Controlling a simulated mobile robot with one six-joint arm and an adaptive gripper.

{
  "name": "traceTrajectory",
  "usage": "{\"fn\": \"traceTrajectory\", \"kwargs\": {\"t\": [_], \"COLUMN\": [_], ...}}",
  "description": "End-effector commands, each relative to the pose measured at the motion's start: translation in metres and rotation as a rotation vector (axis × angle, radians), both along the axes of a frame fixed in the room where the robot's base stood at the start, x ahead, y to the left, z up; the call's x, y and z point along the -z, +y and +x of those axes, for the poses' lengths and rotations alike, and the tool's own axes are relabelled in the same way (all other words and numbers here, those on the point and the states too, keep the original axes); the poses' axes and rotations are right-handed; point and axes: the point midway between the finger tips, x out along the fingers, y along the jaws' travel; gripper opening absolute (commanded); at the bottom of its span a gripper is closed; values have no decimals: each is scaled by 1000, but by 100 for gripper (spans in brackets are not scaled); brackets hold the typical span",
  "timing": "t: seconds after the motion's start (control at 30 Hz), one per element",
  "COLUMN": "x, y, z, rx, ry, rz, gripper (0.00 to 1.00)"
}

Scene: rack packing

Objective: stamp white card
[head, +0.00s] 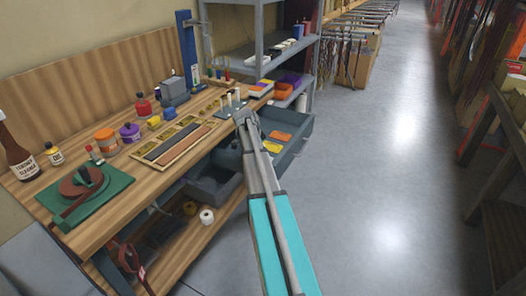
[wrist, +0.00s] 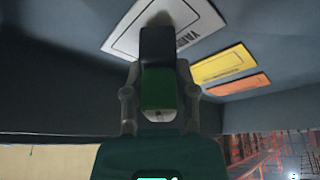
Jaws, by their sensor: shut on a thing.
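My gripper (wrist: 157,92) is shut on a dark stamp-like block (wrist: 158,50) with a green part, seen close up in the wrist view. The block's far end lies over the white card (wrist: 201,21); I cannot tell whether it touches. The white card has a dark border line and printed letters, partly covered by the block. In the head view my gripper (head: 245,117) is at the bench's right edge by the open drawer (head: 302,132); the white card and the held block cannot be made out there.
A yellow card (head: 271,147) and an orange card (head: 280,135) lie in the drawer beside the white one. The wooden bench (head: 115,222) holds bottles, jars, a green mat with a round tool (head: 87,190), and a tray of strips (head: 172,142). Shelves (head: 262,42) stand behind.

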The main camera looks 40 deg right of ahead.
Motion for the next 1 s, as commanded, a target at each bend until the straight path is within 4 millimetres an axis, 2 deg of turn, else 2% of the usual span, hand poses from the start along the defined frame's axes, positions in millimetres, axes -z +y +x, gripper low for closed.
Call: {"fn": "traceTrajectory", "kwargs": {"t": [1.0], "x": [9], "y": [0], "z": [0], "rx": [0], "ry": [0], "rz": [0], "gripper": [6]}}
